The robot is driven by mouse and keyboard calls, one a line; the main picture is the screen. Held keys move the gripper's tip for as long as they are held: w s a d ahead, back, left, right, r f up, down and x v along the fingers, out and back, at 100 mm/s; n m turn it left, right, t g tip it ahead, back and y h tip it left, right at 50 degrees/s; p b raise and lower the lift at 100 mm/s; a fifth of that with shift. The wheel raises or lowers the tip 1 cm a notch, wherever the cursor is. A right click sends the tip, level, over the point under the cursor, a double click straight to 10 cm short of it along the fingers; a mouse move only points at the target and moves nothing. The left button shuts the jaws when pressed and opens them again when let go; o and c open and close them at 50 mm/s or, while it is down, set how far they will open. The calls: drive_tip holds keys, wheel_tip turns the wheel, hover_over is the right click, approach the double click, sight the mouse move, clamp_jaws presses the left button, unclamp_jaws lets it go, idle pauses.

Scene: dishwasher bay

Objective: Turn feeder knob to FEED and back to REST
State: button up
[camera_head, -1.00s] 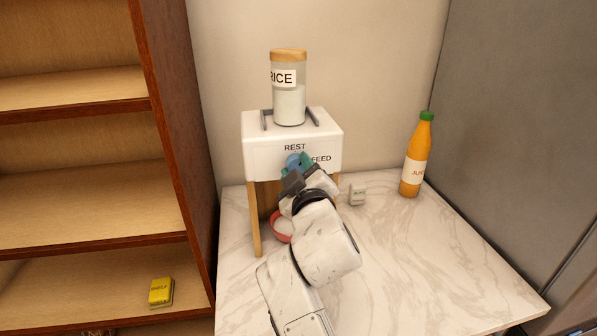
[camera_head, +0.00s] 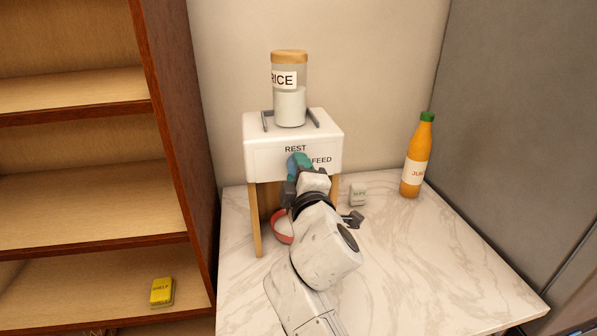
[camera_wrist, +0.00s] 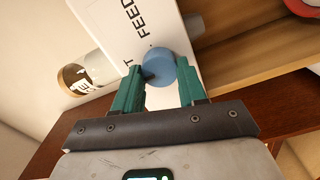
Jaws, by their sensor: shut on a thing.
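The feeder is a white box (camera_head: 255,160) on wooden legs, marked REST above its knob and FEED to the right. The round blue knob (camera_wrist: 161,68) shows in the wrist view between the teal fingers of my gripper (camera_wrist: 158,88). My gripper is shut on the knob, one finger on each side. In the head view my gripper (camera_head: 299,165) covers most of the knob. A small dark piece shows at the knob's left edge in the wrist view; I cannot tell whether it is a pointer. The knob's setting is unclear.
A rice jar (camera_head: 290,103) stands on the feeder between grey brackets. A red-rimmed bowl (camera_head: 281,228) sits below, partly behind my arm. A small pale box (camera_head: 357,194) and a juice bottle (camera_head: 415,160) stand right on the marble counter (camera_head: 430,260). Shelves (camera_head: 95,200) rise left.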

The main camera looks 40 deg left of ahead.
drive_tip(key=shift+f, duration=0.1)
idle(0.3)
drive_tip(key=o, duration=1.1)
drive_tip(key=shift+c, duration=0.2)
drive_tip(key=shift+s+d, duration=0.1)
drive_tip(key=b+v, duration=0.1)
drive_tip(key=v, duration=0.9)
drive_tip(key=shift+s+d, duration=0.15)
drive_tip(key=shift+d, duration=0.05)
